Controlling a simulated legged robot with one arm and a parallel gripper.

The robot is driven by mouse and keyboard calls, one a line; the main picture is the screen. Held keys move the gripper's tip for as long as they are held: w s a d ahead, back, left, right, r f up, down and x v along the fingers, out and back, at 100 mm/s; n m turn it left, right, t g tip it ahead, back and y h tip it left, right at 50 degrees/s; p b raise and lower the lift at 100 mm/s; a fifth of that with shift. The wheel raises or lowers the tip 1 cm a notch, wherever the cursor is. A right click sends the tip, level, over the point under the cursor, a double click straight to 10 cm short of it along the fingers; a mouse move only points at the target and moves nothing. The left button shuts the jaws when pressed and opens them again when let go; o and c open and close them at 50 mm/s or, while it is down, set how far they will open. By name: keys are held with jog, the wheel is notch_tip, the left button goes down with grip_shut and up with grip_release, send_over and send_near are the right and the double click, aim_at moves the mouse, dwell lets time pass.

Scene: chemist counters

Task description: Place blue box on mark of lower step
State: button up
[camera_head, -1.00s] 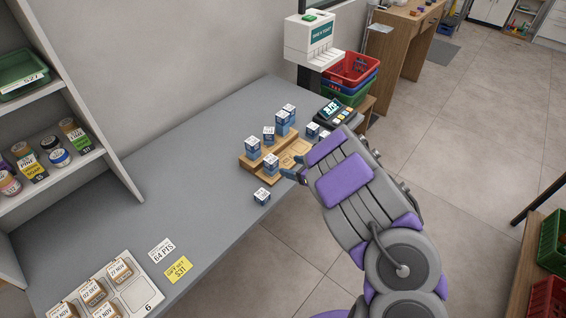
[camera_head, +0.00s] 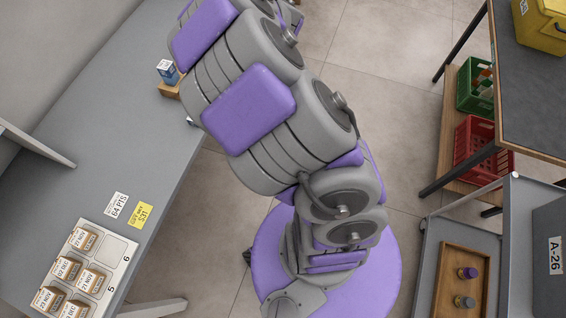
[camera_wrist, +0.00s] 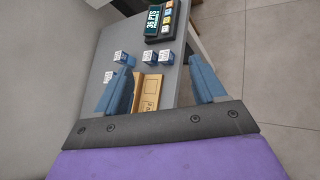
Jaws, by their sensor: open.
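In the wrist view my gripper (camera_wrist: 160,66) is open, with one blue-grey finger on each side and nothing between them in its grip. The wooden step stand (camera_wrist: 148,90) shows between the fingers, with dark outlines on its top; its left part is behind the left finger. Small blue boxes with white tops stand beyond it: one at left (camera_wrist: 120,57), one in the middle (camera_wrist: 147,58) and one at right (camera_wrist: 165,57). Another box (camera_wrist: 108,76) is left of the left finger.
A dark keypad device (camera_wrist: 160,22) stands at the counter's far end. The grey counter (camera_head: 120,130) has bare room at its middle. A tray of boxes (camera_head: 108,225) and price cards (camera_head: 118,205) lie at its near end. A trolley (camera_head: 432,255) stands at right.

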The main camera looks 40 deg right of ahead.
jog(key=s+a+r+m+g+h, duration=0.1)
jog(key=s+r+m+g, duration=0.15)
jog(key=s+m, duration=0.45)
jog(key=s+a+r+m+g+h, duration=0.1)
jog(key=s+r+m+g, duration=0.15)
jog(key=s+m, duration=0.45)
jog(key=s+a+f+m+g+y, duration=0.1)
jog(key=s+a+m+g+y, duration=0.2)
jog(key=s+a+m, duration=0.3)
jog(key=s+a+f+m+g+y, duration=0.2)
jog(key=s+a+m+g, duration=0.3)
jog(key=s+a, duration=1)
jog(key=s+m+y, duration=0.1)
jog(key=s, duration=0.6)
